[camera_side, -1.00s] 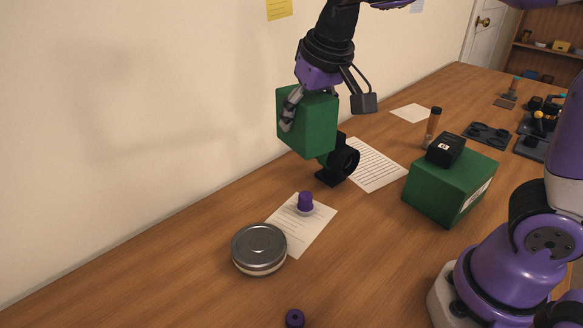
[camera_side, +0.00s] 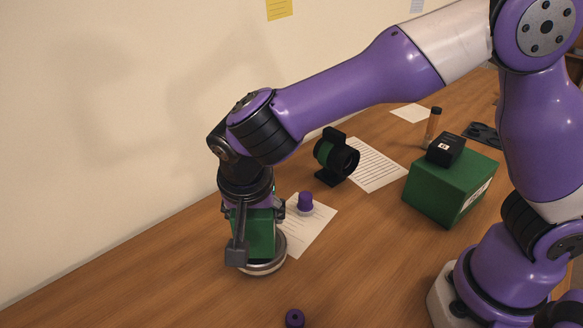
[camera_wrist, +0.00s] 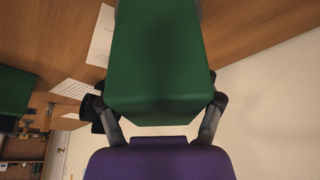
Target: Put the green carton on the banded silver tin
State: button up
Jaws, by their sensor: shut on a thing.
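The green carton (camera_side: 258,236) is upright in my gripper (camera_side: 250,228), which is shut on it; the fingers partly cover it in the side view. In the wrist view the carton (camera_wrist: 158,65) fills the middle, with a finger on each side. The banded silver tin (camera_side: 268,267) stands on the table directly under the carton, and only its rim and lower side show. The carton's bottom looks at or just above the tin's lid; I cannot tell whether they touch.
A purple-capped small object (camera_side: 306,203) stands on a paper sheet (camera_side: 312,232) behind the tin. A black lens holder (camera_side: 336,157) stands farther back. A larger green box (camera_side: 447,190) with a black box (camera_side: 445,149) on it is to the right. A purple ring (camera_side: 295,318) lies in front.

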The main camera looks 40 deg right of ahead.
jog(key=shift+f, duration=0.5)
jog(key=shift+f, duration=0.1)
jog(key=o, duration=1.4)
jog(key=shift+c, duration=0.2)
jog(key=v, duration=1.2)
jog(key=shift+w+d, duration=0.1)
jog(key=d+r+n, duration=0.2)
jog(key=d+r, duration=0.1)
jog(key=d, duration=0.5)
jog(key=s+d+f+n+t+y, duration=0.2)
jog(key=s+d+f+n+y, duration=0.1)
jog(key=s+d+n, duration=0.4)
jog(key=s+d, duration=0.2)
jog(key=d, duration=0.1)
